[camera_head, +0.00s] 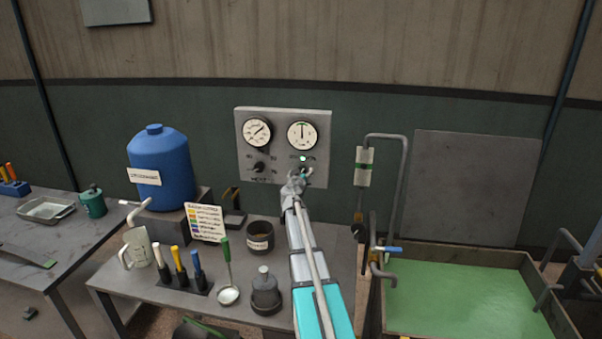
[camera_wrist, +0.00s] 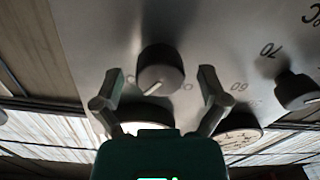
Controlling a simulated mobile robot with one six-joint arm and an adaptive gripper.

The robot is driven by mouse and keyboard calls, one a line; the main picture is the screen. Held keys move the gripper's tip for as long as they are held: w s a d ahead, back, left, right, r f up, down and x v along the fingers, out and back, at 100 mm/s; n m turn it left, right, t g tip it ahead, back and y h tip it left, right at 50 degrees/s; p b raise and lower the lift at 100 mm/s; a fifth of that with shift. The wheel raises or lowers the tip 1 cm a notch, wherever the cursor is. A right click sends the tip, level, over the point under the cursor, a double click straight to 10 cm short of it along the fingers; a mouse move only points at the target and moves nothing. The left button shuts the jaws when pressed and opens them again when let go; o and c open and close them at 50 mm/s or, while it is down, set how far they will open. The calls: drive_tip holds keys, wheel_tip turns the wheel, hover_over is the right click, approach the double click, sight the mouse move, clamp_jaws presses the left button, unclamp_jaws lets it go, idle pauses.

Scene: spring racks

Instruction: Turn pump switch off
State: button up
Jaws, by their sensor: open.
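The grey control panel (camera_head: 280,130) on the wall carries two round gauges, a left knob (camera_head: 259,168) and a lit green lamp (camera_head: 303,158). My gripper (camera_head: 298,178) is at the panel's lower right, just under the lamp, and hides most of the pump switch there. In the wrist view, which looks turned over, the pump switch is a dark round knob (camera_wrist: 160,70) with a pale pointer line. My open gripper (camera_wrist: 162,78) has one finger on each side of it, with a visible gap on both sides. The left knob also shows there (camera_wrist: 295,88), at the right edge.
Below the panel, a bench holds a blue tank (camera_head: 162,165), a dark cup (camera_head: 260,236), a ladle (camera_head: 228,275), a label card (camera_head: 206,222) and several coloured-handled tools. A pipe with a blue valve lever (camera_head: 387,249) and a green-filled basin (camera_head: 460,300) stand to the right.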

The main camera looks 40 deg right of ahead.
idle(0.3)
drive_tip(key=shift+w, duration=0.1)
drive_tip(key=c, duration=1.1)
drive_tip(key=shift+c, duration=0.2)
drive_tip(key=shift+n, duration=0.4)
drive_tip(key=n, duration=1.1)
drive_tip(key=shift+w, duration=0.1)
